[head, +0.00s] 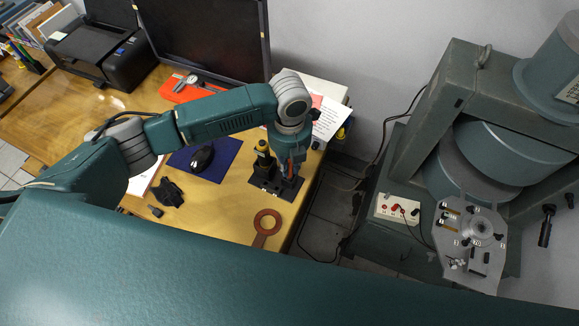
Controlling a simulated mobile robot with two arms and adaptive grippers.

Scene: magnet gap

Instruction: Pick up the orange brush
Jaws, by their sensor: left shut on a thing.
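My left arm reaches over the desk from the left, and its gripper (291,172) points down at the desk's right edge. The gripper is shut on a thin orange thing, which I take for the orange brush (291,167). Only a sliver of it shows between the fingers, and the rest is hidden. The gripper is over a small dark stand (266,184). I cannot tell whether the brush still touches the stand. My right gripper is not in view.
A yellow-and-black tool (263,153) stands left of the gripper. A mouse (202,158) on a blue mat, a monitor (205,35) and a printer (98,50) are further left. A large magnet machine (408,165) stands right.

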